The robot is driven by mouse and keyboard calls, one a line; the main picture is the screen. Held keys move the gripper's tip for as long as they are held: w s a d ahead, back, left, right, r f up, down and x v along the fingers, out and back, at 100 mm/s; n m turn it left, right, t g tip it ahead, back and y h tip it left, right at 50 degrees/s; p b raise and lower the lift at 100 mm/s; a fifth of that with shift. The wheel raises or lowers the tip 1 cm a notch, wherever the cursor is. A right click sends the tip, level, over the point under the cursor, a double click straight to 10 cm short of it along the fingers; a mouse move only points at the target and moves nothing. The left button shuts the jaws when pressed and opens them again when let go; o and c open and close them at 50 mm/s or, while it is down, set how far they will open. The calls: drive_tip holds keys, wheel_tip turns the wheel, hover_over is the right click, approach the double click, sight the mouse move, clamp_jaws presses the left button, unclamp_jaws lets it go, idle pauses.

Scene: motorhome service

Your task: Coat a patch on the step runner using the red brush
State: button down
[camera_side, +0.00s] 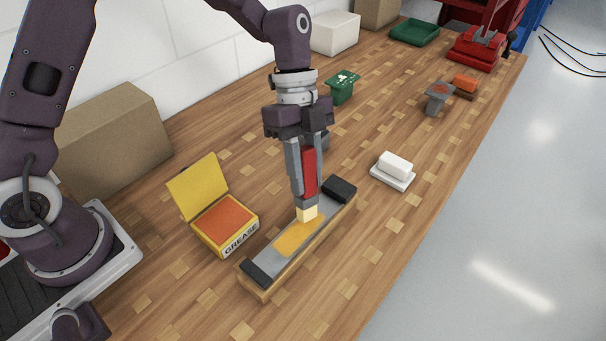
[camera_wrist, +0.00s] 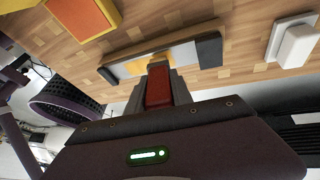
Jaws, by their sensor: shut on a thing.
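My gripper (camera_side: 305,190) is shut on the red brush (camera_side: 310,172), which is held upright with its pale bristles down. The red handle also shows between the fingers in the wrist view (camera_wrist: 158,86). The step runner (camera_side: 268,250) is a long grey strip with black end pieces on a wooden base. A yellow-orange coated patch (camera_side: 298,236) lies on its grey middle. The bristles are at the far end of this patch and appear to touch the runner. The open yellow grease box (camera_side: 226,226), with orange contents, stands to the left of the runner.
A white block on a white dish (camera_side: 394,170) lies right of the runner. A green container (camera_side: 341,87), a grey item with an orange top (camera_side: 437,98) and an orange-and-brown block (camera_side: 465,85) stand farther back. Cardboard box (camera_side: 115,140) by the wall. Bench is clear in front.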

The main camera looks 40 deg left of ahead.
drive_tip(key=shift+s, duration=5.3)
wheel_tip(320, 180, up, 8)
drive_tip(key=shift+r, duration=0.1)
